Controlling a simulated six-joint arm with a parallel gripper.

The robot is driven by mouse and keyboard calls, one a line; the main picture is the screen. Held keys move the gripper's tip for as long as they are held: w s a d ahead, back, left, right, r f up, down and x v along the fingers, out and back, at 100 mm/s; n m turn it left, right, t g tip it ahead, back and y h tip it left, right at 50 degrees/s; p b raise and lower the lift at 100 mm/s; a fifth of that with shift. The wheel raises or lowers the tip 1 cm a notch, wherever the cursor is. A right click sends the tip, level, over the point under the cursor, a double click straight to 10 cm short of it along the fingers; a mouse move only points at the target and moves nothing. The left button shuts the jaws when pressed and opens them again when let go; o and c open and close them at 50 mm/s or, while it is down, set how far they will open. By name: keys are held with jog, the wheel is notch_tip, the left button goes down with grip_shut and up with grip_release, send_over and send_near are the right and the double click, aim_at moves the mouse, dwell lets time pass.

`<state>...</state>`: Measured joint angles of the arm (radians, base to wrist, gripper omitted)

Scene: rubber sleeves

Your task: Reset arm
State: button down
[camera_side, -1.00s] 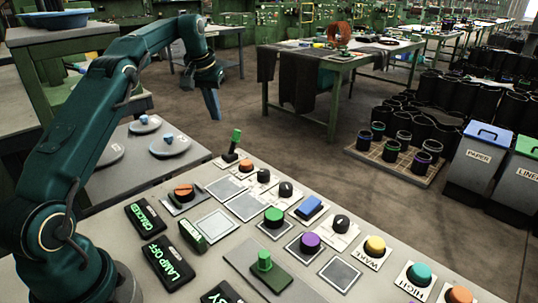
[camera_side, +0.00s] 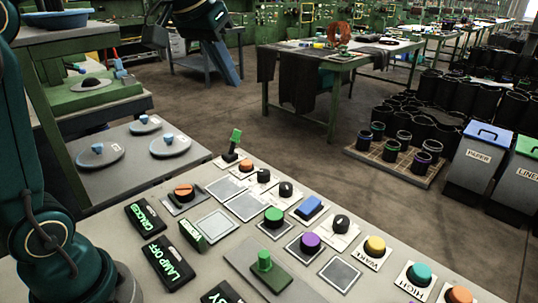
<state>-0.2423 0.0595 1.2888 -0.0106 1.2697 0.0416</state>
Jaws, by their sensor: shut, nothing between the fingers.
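My gripper (camera_side: 233,80) is at the top of the view, left of centre, pointing down and slightly right. Its fingers look shut, with nothing held. It hangs in the air beyond the control panel (camera_side: 240,262) and touches nothing that I can see. My wrist shows just above it, and my lower arm stands nearly upright at the left edge. The links between them are out of the picture. The panel carries several coloured buttons, including a green one (camera_side: 273,217) and a purple one (camera_side: 310,242), plus a green lever (camera_side: 234,142) and lit signs.
Grey discs with blue knobs lie on a low table (camera_side: 125,180) at the left. A blue basin (camera_side: 55,18) stands behind. A workbench (camera_side: 345,62) is at the back centre. Black sleeves and bins (camera_side: 488,165) stand at the right. The floor between is clear.

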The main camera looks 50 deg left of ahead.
jog(key=s+d+f+m+h, duration=0.1)
jog(key=s+d+f+m, duration=0.15)
jog(key=s+d, duration=0.55)
jog(key=s+f, duration=0.9)
jog(key=f, duration=0.1)
jog(key=shift+s, duration=0.15)
jog(key=shift+a+f, duration=0.1)
